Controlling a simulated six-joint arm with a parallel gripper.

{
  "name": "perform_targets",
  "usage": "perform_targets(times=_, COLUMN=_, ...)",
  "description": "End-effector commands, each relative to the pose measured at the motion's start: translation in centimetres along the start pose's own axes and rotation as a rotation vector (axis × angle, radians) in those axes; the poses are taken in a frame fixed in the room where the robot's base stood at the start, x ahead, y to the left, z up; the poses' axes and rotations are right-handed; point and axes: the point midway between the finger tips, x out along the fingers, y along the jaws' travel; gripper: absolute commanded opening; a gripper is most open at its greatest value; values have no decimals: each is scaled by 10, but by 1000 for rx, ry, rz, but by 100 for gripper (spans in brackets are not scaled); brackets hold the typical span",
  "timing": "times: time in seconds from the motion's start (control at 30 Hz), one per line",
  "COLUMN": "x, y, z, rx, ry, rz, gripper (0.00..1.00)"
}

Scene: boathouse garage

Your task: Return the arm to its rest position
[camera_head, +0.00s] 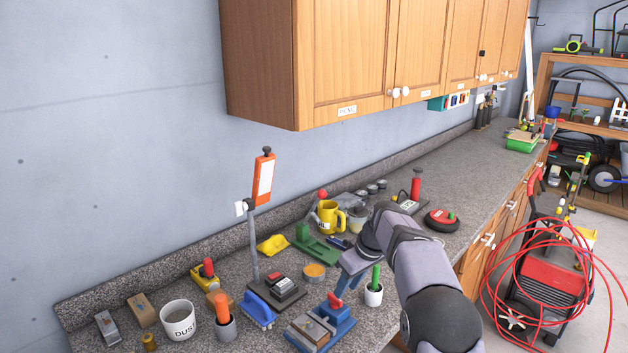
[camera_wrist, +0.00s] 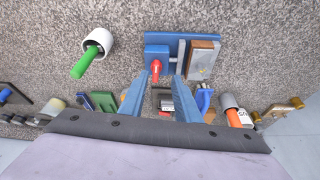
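My arm reaches over the granite worktop (camera_head: 452,170) from the lower right. My gripper (camera_head: 346,284) points down above the cluttered near part of the worktop. In the wrist view my gripper (camera_wrist: 160,82) has two blue fingers spread apart, with nothing held between them. A blue vise with a red handle (camera_head: 334,310) lies just below and beside the fingers; this blue vise also shows ahead of the fingertips in the wrist view (camera_wrist: 156,54). A white cup holding a green-handled tool (camera_head: 374,290) stands close to the right of the gripper; the green handle also shows in the wrist view (camera_wrist: 86,62).
A yellow mug (camera_head: 329,217), a grey mug (camera_head: 178,320), a blue brush (camera_head: 258,309) and a post with an orange top (camera_head: 263,180) crowd the worktop. Wooden cupboards (camera_head: 345,55) overhang it. The worktop's far stretch is mostly clear. A red pressure washer (camera_head: 553,285) stands right.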

Motion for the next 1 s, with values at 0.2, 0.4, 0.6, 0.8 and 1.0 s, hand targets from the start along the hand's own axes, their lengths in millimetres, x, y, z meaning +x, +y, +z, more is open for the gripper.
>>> perform_targets(times=0.2, x=-12, y=-27, z=48, rx=138, ry=-73, rz=14, gripper=30)
perform_targets(times=0.4, x=-23, y=-62, z=112, rx=287, ry=-150, rz=39, gripper=30)
perform_targets(times=0.6, x=-30, y=-104, z=185, rx=424, ry=-221, rz=71, gripper=30)
perform_targets(times=0.8, x=-34, y=-148, z=260, rx=541, ry=-285, rz=104, gripper=30)
perform_targets(times=1.0, x=-34, y=-180, z=314, rx=619, ry=-325, rz=128, gripper=30)
